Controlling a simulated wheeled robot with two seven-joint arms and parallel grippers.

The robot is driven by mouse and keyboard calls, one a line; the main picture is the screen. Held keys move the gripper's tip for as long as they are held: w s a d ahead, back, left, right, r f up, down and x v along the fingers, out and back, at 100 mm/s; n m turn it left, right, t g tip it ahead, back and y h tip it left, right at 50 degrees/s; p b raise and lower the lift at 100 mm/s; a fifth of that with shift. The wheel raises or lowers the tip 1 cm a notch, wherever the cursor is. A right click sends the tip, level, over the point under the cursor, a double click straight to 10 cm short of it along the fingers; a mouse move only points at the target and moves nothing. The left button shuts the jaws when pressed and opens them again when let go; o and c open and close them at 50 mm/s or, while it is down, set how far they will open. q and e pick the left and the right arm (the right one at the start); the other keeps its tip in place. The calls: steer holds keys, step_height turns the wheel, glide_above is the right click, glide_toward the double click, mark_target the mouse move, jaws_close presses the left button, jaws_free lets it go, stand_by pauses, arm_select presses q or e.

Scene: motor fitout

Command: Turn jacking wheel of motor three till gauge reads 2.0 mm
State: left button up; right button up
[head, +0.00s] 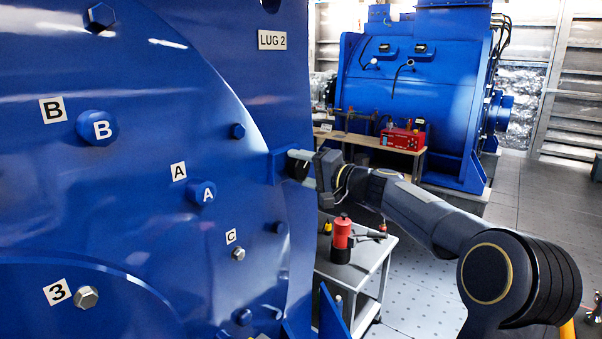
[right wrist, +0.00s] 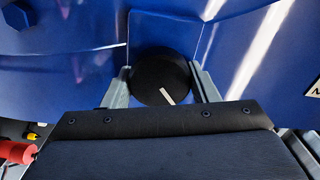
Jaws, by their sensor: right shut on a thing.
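My right gripper (right wrist: 160,80) is shut on this wheel, one finger on each side. In the head view my right gripper (head: 297,165) is at the motor's right edge, below the LUG 2 label (head: 272,40), and mostly hides the wheel. No gauge reading can be made out. My left gripper is not in view.
A grey cart (head: 355,272) with a red jack-like tool (head: 341,240) stands below my right arm. Behind are a wooden bench (head: 370,141) with a red box (head: 403,138) and a second blue motor (head: 415,90).

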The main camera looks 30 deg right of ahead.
steer(key=m, duration=0.3)
steer(key=shift+m, duration=0.4)
steer(key=shift+m+p, duration=0.3)
steer(key=shift+m, duration=1.9)
steer(key=shift+f, duration=0.1)
steer(key=o, duration=1)
steer(key=shift+s+d, duration=0.1)
steer(key=shift+s+d, duration=0.15)
steer(key=shift+s, duration=0.2)
steer(key=b+v, duration=0.2)
steer(key=v, duration=0.5)
